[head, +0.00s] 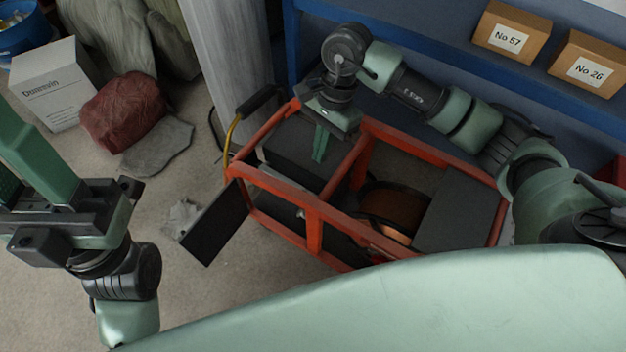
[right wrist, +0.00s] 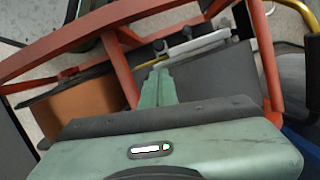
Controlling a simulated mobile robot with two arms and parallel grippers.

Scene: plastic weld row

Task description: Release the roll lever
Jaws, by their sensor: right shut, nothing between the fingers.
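An orange-framed machine (head: 314,228) stands on the floor. A brown-orange roll (head: 392,207) sits inside it and also shows in the right wrist view (right wrist: 85,105). A yellow bar with a black grip (head: 255,103) rises at the machine's far left corner; I cannot tell if it is the roll lever. My right gripper (head: 319,158) is shut and empty, pointing down over the frame. In the right wrist view its fingertips (right wrist: 159,76) are near a pale bar (right wrist: 200,42) with dark fittings; contact is unclear. My left gripper (head: 40,155) is at the left, away from the machine, its tips unclear.
A blue shelf (head: 420,38) with cardboard boxes (head: 512,30) stands behind the machine. A black panel (head: 215,222) juts from its left side. A white carton (head: 50,85) and a dark red bundle (head: 125,110) lie at the upper left. Floor between them is mostly clear.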

